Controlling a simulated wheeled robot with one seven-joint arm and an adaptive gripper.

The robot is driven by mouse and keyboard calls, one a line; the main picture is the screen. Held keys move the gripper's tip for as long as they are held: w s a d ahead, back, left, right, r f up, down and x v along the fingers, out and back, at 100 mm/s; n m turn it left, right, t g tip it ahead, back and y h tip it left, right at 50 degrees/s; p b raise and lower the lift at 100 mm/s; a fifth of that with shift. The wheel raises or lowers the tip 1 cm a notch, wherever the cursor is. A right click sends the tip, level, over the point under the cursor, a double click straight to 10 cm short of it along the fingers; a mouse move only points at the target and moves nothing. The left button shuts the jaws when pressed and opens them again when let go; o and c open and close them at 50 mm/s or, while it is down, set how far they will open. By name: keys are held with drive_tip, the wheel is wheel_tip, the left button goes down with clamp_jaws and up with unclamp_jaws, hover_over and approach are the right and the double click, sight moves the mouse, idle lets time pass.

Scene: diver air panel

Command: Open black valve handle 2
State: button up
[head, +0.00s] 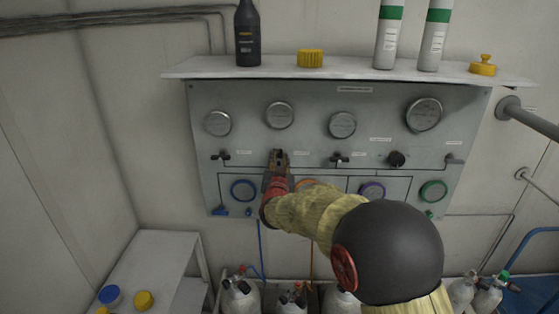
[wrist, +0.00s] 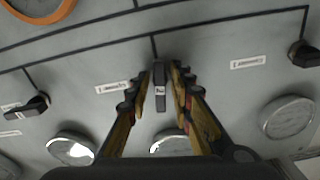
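Black valve handle 2, taken as the second from the left, is mostly hidden behind my gripper (head: 278,160) in the head view. In the wrist view, a black handle (wrist: 160,88) stands upright in the picture, between the two fingers of my gripper (wrist: 164,80). The fingers are close on either side, with what look like narrow gaps, so I see no clear grip. Another black handle (head: 220,157) is to the left, lying roughly sideways. A further one (head: 340,160) is to the right; it also shows in the wrist view (wrist: 30,107).
The grey panel (head: 315,100) carries several round gauges above the valves and coloured rings below. A shelf (head: 350,68) above holds a dark bottle (head: 248,35), pale cylinders and yellow caps. A white table (head: 160,255) stands at lower left. Gas cylinders stand below the panel.

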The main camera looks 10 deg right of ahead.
drive_tip(key=shift+o, duration=0.3)
drive_tip(key=v, duration=1.2)
